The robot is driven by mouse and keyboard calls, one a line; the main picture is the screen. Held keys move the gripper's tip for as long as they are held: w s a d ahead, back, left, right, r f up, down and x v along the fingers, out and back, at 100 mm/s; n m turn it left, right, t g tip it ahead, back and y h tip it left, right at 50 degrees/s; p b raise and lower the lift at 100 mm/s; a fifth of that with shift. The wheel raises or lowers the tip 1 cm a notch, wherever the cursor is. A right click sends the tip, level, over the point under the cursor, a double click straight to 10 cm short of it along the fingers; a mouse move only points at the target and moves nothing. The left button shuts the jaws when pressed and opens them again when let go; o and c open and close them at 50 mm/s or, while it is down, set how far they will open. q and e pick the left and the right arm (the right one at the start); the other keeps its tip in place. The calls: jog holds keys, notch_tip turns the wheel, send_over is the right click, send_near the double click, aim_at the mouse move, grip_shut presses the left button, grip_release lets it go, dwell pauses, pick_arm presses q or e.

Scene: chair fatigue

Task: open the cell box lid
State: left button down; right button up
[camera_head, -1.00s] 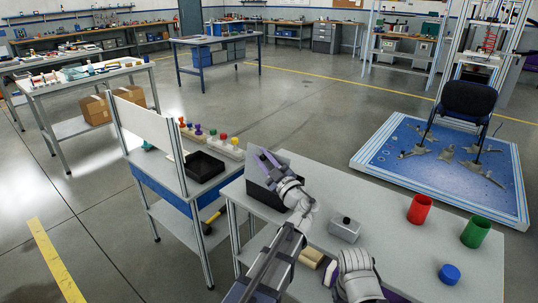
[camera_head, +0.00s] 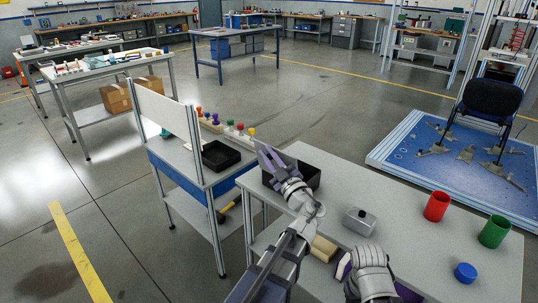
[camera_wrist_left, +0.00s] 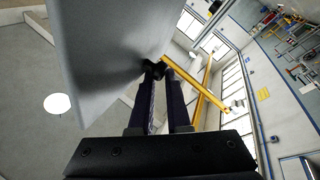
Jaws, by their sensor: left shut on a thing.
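The cell box (camera_head: 309,174) is a dark box on the far left end of the grey workbench. My left gripper (camera_head: 268,158) is over its left side, and the hand and wrist cover part of the box. In the left wrist view the gripper (camera_wrist_left: 158,72) is shut at the edge of a large flat grey panel, which looks like the lid (camera_wrist_left: 105,45). How far the lid stands open is hard to tell in the head view. My right gripper (camera_head: 344,266) is low over the bench's near side; its finger gap is not clear.
A small grey box with a dark knob (camera_head: 360,220) stands mid-bench. A red cup (camera_head: 437,207), a green cup (camera_head: 494,232) and a blue cylinder (camera_head: 465,272) are at right. A side table with a black tray (camera_head: 220,156) and upright white panel is at left.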

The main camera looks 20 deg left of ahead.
pick_arm(q)
jog(key=shift+w+d+f, duration=0.15)
jog(key=shift+w+f, duration=0.25)
jog(key=shift+f, duration=0.05)
jog(key=c, duration=0.7)
grip_release()
jog(key=shift+w+f+h, duration=0.15)
jog(key=shift+f+h, duration=0.05)
jog(key=shift+h, duration=0.2)
jog(key=b+v, duration=0.1)
jog(key=v, duration=0.6)
jog(key=shift+s+b, duration=0.35)
jog(key=shift+y, duration=0.3)
